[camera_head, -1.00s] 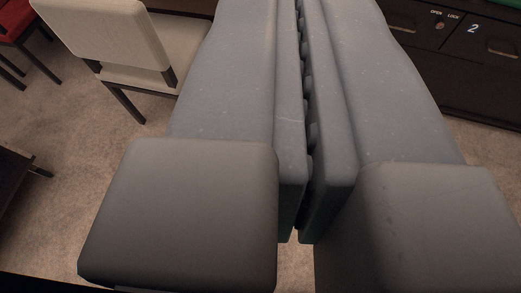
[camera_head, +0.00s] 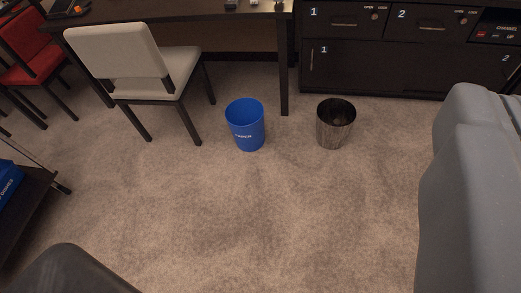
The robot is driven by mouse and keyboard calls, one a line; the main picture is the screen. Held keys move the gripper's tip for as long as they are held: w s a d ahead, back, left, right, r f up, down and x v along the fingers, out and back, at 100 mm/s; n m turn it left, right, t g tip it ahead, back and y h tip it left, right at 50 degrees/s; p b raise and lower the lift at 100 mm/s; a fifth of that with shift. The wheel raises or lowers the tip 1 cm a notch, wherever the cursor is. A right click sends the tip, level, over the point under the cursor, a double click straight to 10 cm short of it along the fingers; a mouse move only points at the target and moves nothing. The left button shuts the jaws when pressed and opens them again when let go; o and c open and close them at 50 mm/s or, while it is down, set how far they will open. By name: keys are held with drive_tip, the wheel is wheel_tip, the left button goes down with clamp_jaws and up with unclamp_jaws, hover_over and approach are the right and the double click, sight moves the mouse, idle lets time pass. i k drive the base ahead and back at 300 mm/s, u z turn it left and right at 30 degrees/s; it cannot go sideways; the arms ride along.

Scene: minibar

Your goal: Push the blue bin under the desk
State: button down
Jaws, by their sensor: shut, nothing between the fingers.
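The blue bin (camera_head: 246,126) stands upright on the carpet in the middle of the view. It has white lettering on its side. It is in front of the desk (camera_head: 190,13), between the white chair and the desk's right leg.
A white chair (camera_head: 120,52) stands left of the bin. A dark metal bin (camera_head: 334,125) stands to its right. Dark numbered cabinets (camera_head: 400,60) line the back right. A red chair (camera_head: 35,60) and dark cart (camera_head: 25,205) are at left. The carpet in front is clear.

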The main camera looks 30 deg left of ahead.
sight(243, 112)
drive_tip(key=u, duration=0.35)
drive_tip(key=i, duration=0.4)
drive_tip(key=u, duration=0.7)
drive_tip(key=i, duration=1.25)
drive_tip(key=z, duration=0.45)
drive_tip(key=i, duration=0.5)
drive_tip(key=z, duration=0.5)
